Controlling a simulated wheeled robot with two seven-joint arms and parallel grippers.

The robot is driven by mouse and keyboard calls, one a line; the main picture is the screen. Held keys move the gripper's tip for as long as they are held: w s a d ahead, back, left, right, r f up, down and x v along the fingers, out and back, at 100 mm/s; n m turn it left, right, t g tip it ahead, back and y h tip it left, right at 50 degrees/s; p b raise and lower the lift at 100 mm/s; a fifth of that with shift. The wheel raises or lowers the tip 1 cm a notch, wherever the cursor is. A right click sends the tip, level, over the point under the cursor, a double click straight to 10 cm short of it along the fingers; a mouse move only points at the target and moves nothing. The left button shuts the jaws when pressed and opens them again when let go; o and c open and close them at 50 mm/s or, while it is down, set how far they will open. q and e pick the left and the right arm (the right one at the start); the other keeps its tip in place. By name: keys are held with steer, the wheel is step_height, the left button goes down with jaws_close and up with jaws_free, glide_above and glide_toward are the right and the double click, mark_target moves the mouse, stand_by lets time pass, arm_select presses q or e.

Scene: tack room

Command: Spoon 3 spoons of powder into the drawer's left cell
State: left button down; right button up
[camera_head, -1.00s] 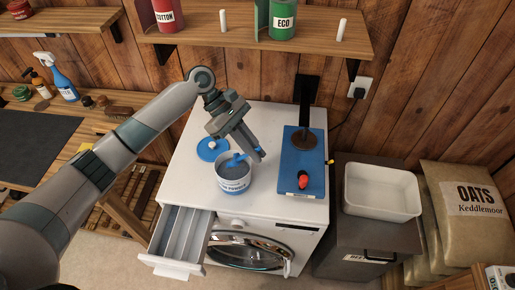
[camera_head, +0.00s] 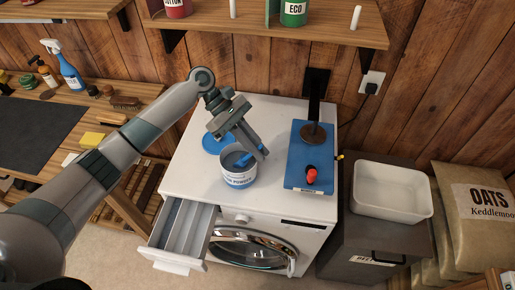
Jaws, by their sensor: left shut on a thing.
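The powder tub (camera_head: 239,178), white with a blue label band, stands on top of the white washing machine (camera_head: 190,170). My left gripper (camera_head: 262,154) is above the tub's right side, shut on a blue spoon (camera_head: 245,159). The spoon's lower end is at the tub's mouth; whether it holds powder I cannot tell. My right gripper is not in view.
A blue board (camera_head: 298,165) with a red knob (camera_head: 312,176) and dark post stands right of the tub. A white basin (camera_head: 392,190) sits on a dark cabinet farther right. A shelf (camera_head: 290,32) overhangs the back. Space above the drawer is clear.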

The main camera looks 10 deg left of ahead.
arm_select(q)
steer(key=shift+s+d+f+t+y+p, duration=0.15)
steer(key=shift+s+d+t+y+p, duration=0.2)
steer(key=shift+d+t+y+p, duration=0.85)
steer(key=shift+s+d+f+t+y+p, duration=0.25)
steer(key=shift+s+d+y, duration=0.25)
steer(key=shift+y, duration=1.45)
steer(key=shift+s+d+f+t+y+p, duration=0.1)
steer(key=shift+s+d+t+y+p, duration=0.15)
steer(key=shift+d+t+y+p, duration=0.95)
steer(key=shift+a+g+y+b, duration=0.25)
steer(key=shift+g+y+b, duration=0.1)
steer(key=shift+g+b, duration=0.1)
